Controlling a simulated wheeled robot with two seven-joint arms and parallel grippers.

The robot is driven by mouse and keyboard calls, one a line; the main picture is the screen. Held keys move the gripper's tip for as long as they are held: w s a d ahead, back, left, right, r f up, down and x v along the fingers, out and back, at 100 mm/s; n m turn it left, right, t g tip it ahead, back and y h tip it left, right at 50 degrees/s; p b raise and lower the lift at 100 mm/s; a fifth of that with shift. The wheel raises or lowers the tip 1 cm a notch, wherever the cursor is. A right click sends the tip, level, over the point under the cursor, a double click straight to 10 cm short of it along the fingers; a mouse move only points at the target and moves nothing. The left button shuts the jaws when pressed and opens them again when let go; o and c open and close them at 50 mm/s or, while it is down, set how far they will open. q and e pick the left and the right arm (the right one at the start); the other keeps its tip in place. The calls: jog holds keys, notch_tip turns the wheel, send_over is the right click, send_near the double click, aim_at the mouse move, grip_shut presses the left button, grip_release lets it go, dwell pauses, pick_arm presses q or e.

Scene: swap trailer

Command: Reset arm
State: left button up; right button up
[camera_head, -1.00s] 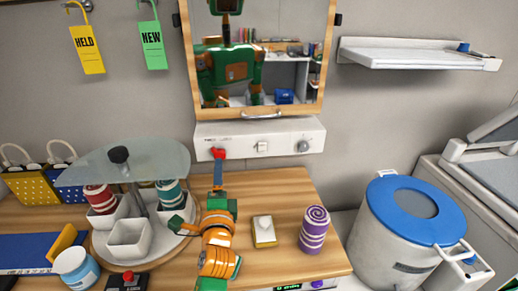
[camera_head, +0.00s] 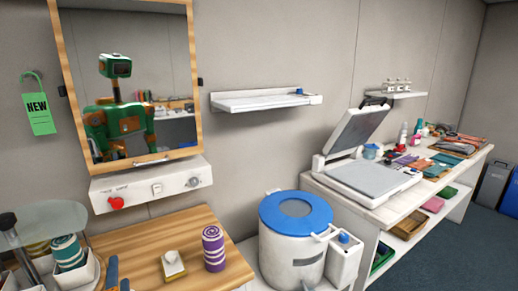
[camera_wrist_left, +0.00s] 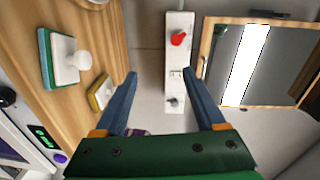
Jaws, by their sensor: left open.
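My left gripper (camera_head: 118,273) shows only by its blue fingertips at the bottom edge of the head view, in front of the wooden counter. In the left wrist view, its two blue fingers (camera_wrist_left: 160,67) stand wide apart with nothing between them. The fingers point toward the white wall panel (camera_wrist_left: 178,90) with the red knob (camera_wrist_left: 178,39), and they are apart from it. The rest of my left arm is out of the head view. My right gripper is not in either view.
A white-knobbed block (camera_head: 173,264) and a purple striped roll (camera_head: 214,248) stand on the counter (camera_head: 140,240). A carousel with a teal roll (camera_head: 68,252) is at the left. A blue-lidded bin (camera_head: 295,213) and an open press (camera_head: 370,178) are to the right. A framed mirror (camera_head: 130,80) hangs above.

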pick_arm(q)
jog(key=s+d+f+n+g+h, duration=0.4)
jog(key=s+d+f+g+h, duration=0.15)
jog(key=s+f, duration=0.5)
jog(key=s+d+f+n+g+h, duration=0.4)
jog(key=s+d+f+n+g, duration=0.15)
jog(key=s+f, duration=0.45)
jog(key=s+f+g, duration=0.1)
jog(key=s+f, duration=0.1)
jog(key=f, duration=0.7)
jog(key=s+f+g, duration=0.1)
jog(key=s+f, duration=0.1)
jog(key=f, duration=0.7)
jog(key=s+a+f, duration=0.1)
jog(key=s+f, duration=0.7)
jog(key=s, duration=0.3)
jog(key=shift+s+f+m+g+y, duration=0.15)
jog(key=shift+f+m+g+y, duration=0.05)
jog(key=shift+m+g+y, duration=0.2)
